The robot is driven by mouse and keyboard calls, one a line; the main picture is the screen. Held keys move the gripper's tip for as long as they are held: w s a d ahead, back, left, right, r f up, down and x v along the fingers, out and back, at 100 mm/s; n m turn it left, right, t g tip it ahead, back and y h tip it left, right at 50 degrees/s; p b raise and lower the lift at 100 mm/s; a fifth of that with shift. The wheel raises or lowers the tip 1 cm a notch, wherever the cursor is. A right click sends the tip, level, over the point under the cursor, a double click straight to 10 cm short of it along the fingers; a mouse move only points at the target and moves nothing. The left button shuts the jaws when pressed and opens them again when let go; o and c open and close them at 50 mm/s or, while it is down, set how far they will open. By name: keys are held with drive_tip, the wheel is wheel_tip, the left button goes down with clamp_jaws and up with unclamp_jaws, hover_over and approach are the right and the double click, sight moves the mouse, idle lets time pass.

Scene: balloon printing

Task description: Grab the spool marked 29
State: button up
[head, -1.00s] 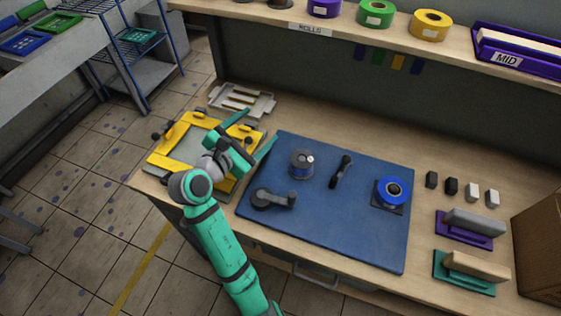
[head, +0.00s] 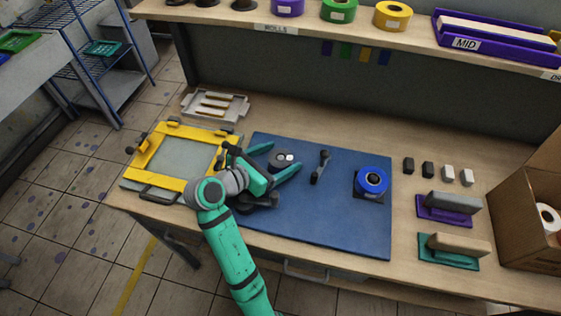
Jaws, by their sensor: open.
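A small dark spool with a pale label on top (head: 283,158) stands on the blue mat (head: 330,222), left of its middle. A blue spool (head: 371,181) sits on a dark square base at the mat's right side. No number is readable on either. My gripper (head: 289,155) is open, its green fingers pointing right along both sides of the dark spool. Whether the fingers touch it cannot be told. The fingers and wrist hide part of its lower side.
A dark handled tool (head: 320,167) lies right of the dark spool. Another dark tool (head: 257,202) is partly under my wrist. A yellow frame (head: 151,152) lies left. Small blocks, squeegees (head: 454,246) and a cardboard box (head: 527,249) are right. A shelf overhangs the back.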

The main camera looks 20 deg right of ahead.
sight(289, 154)
drive_tip(key=shift+f+x, duration=0.2)
drive_tip(key=shift+x, duration=2.05)
drive_tip(key=shift+s, duration=0.15)
drive_tip(key=c, duration=1.1)
drive_tip(key=shift+r, duration=0.1)
